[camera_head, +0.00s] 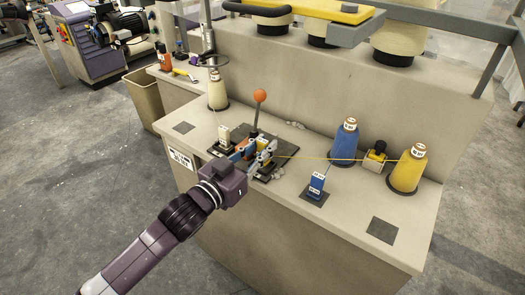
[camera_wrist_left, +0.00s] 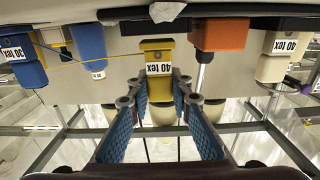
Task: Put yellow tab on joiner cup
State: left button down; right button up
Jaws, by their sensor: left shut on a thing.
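My left gripper (camera_head: 258,152) reaches over the small joiner machine on the bench, and its blue-padded fingers show in the left wrist view (camera_wrist_left: 158,100). They are shut on the yellow tab (camera_wrist_left: 157,60), a yellow block with a "40 tex" label. The joiner has a lever with an orange ball (camera_head: 260,96) and a dark base plate (camera_head: 262,175). The gripper hides much of the joiner, so I cannot make out its cup or whether the tab touches it. A yellow thread (camera_head: 330,158) runs from the yellow cone (camera_head: 406,170) to the joiner. My right gripper is not in view.
A blue cone (camera_head: 343,142) and a blue tab (camera_head: 317,185) stand right of the joiner. A white tab (camera_head: 224,137) stands to its left, and a pale cone (camera_head: 217,92) behind it. An orange block (camera_wrist_left: 220,34) is close beside the held tab. The bench front right is clear.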

pick_arm(q)
jog(key=shift+f, duration=0.8)
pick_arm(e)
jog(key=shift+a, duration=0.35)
pick_arm(q)
jog(key=shift+f, duration=0.15)
jog(key=c, duration=1.8)
grip_release()
jog(key=shift+o, duration=0.2)
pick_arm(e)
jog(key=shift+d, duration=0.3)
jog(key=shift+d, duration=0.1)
pick_arm(q)
jog(key=b+v, duration=0.2)
jog(key=v, duration=1)
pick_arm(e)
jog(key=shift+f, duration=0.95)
